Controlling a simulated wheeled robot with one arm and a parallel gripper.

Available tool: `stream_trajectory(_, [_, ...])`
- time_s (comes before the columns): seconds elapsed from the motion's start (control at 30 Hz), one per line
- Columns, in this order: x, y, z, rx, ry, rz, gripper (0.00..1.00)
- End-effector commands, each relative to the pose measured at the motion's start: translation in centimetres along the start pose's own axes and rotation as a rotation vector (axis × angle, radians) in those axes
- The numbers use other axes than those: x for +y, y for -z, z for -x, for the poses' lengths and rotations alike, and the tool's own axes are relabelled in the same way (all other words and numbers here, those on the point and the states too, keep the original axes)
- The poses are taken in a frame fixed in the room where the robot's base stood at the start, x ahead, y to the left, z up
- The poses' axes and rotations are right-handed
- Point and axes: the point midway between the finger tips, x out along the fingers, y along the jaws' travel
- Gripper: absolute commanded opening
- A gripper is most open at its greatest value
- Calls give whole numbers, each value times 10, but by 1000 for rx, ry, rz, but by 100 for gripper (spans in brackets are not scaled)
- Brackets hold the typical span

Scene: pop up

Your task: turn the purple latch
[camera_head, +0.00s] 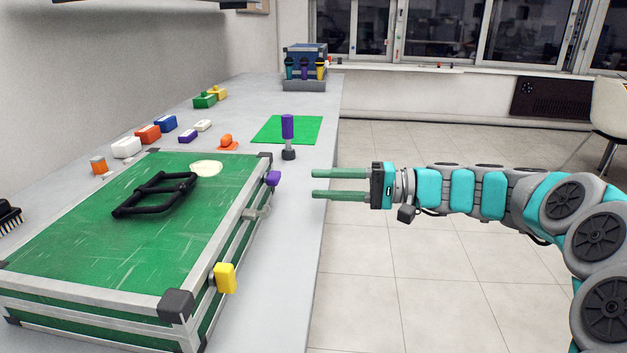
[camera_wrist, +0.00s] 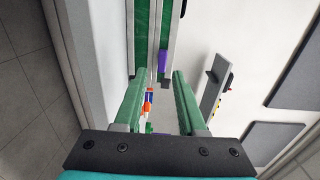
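A green case (camera_head: 120,215) with grey metal edges and a black handle lies closed on the bench at the left. The purple latch (camera_head: 273,178) sits on the case's right side near the far corner. A yellow latch (camera_head: 225,278) is nearer on the same side. My gripper (camera_head: 315,184) is open and empty, to the right of the purple latch with a gap between them, fingers pointing left at the case. In the wrist view the purple latch (camera_wrist: 162,60) shows just beyond the fingertips, between the finger lines.
A purple-handled tool (camera_head: 288,130) stands upright by a green mat (camera_head: 288,129) beyond the case. Several coloured blocks line the wall, and a rack (camera_head: 304,84) holds tools at the back. A brush (camera_head: 9,216) lies at far left.

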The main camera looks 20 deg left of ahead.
Motion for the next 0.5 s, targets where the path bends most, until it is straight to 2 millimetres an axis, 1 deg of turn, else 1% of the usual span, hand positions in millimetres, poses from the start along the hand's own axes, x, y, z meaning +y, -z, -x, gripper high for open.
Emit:
stream_trajectory(0.03, [-1,5,0,5,14,3,40])
stream_trajectory(0.1, [-2,8,-1,9,24,5,40])
stream_trajectory(0.23, [-3,9,-9,9,28,5,40])
stream_trajectory(0.5, [-3,9,-43,8,23,4,40])
